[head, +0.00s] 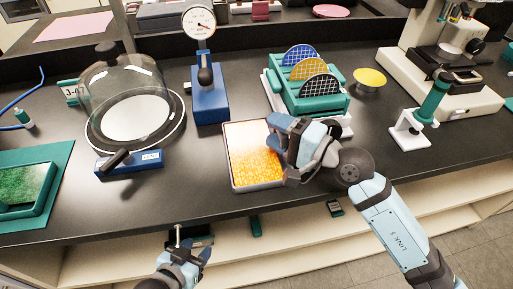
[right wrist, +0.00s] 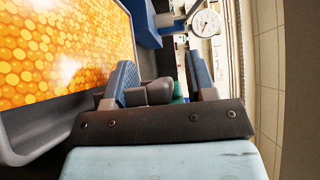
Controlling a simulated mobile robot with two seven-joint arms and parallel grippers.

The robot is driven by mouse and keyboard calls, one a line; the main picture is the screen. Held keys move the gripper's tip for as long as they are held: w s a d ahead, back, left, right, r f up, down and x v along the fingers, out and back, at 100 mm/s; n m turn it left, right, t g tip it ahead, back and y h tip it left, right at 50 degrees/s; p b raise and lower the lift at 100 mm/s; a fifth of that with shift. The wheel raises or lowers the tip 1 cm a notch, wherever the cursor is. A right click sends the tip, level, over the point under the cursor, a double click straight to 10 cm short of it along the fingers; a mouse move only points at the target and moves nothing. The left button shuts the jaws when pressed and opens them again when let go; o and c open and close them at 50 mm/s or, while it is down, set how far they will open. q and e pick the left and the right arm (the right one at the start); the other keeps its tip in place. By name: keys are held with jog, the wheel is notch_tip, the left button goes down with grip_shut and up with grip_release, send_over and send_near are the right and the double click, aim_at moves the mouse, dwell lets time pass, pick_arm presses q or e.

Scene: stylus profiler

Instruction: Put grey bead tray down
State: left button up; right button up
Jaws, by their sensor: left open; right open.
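The grey bead tray (head: 256,187) is a shallow grey-rimmed square tray full of orange and yellow beads. In the head view it sits flat on the black bench top near the front edge. In the right wrist view its grey wall (right wrist: 45,143) is at the left, outside the near finger. My right gripper (head: 280,132) is open at the tray's right side and covers part of its right rim. Its two fingers (right wrist: 162,83) stand apart with no part of the tray visible between them. My left gripper (head: 190,242) is open and empty, in front of the bench edge.
A blue dial gauge stand (head: 210,100) is behind the tray. A green wafer rack (head: 312,97) stands behind right. A glass bell jar (head: 125,95) and a blue block with a black lever (head: 128,163) are left. The bench right of my right gripper has free room.

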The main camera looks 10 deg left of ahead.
jog(key=shift+c, duration=0.5)
grip_shut()
